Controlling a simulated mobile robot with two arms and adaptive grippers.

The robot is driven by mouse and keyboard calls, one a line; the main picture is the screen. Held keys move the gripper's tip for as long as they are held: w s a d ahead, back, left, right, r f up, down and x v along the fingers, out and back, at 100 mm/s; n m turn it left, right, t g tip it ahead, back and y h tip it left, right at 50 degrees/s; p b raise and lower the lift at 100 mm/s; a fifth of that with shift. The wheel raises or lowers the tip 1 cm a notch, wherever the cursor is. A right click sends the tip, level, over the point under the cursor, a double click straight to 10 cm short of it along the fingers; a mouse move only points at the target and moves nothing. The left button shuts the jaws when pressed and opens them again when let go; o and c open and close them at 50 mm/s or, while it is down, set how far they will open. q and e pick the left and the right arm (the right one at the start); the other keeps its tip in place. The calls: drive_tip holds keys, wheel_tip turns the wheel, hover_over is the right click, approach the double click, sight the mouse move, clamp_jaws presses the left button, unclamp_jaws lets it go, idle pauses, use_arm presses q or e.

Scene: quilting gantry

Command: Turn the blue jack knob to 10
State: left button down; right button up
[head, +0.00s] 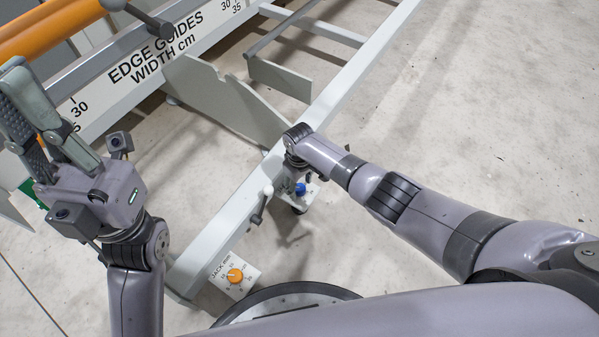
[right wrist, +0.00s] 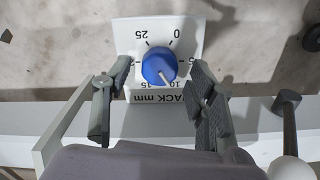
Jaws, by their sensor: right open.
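The blue jack knob (right wrist: 160,66) sits on a white dial plate marked JACK mm. Its white pointer line points down and slightly right in the right wrist view, toward the side where 10 lies, but the small numbers there are hard to read. In the head view the knob (head: 300,188) shows just below my right wrist. My right gripper (right wrist: 158,82) is open, with one finger on each side of the knob and visible gaps to it. My left gripper (head: 35,110) is raised at the left, away from the knob; its fingers overlap in view.
A second dial plate with an orange knob (head: 235,275) is at the near end of the pale rail (head: 235,215). A dark-handled lever with a white ball (head: 267,190) stands near the blue knob. The EDGE GUIDES beam (head: 140,75) runs behind. Concrete floor at right is clear.

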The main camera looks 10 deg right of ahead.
sight(299, 188)
wheel_tip(299, 188, up, 11)
idle(0.4)
drive_tip(key=shift+r, duration=0.1)
idle(0.3)
